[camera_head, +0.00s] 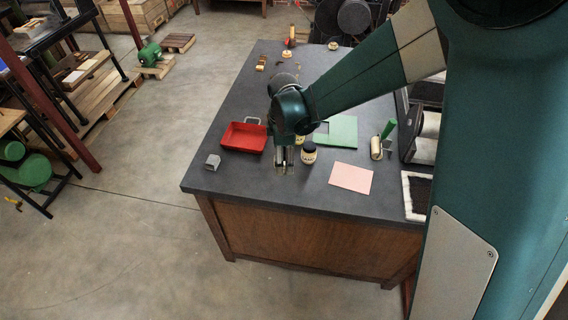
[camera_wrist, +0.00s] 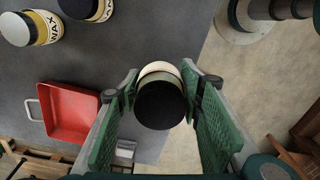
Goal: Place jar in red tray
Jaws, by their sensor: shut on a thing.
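My gripper (camera_head: 284,168) is over the near part of the dark table, to the right of the red tray. In the wrist view its green-padded fingers (camera_wrist: 160,95) are shut on the sides of a jar (camera_wrist: 160,104) with a round black lid and a cream and olive body. In the head view this jar is mostly hidden by my gripper, and its height above the table is hard to tell. The red tray (camera_head: 244,138) is shallow, has a grey handle and looks empty. It also shows left of the held jar in the wrist view (camera_wrist: 73,112).
A black-lidded jar (camera_head: 309,153) stands just right of my gripper, another partly hidden behind it. A small grey block (camera_head: 212,161) sits near the table's left edge. A pink sheet (camera_head: 351,178), a green mat (camera_head: 342,130) and a green-handled roller (camera_head: 382,142) lie to the right.

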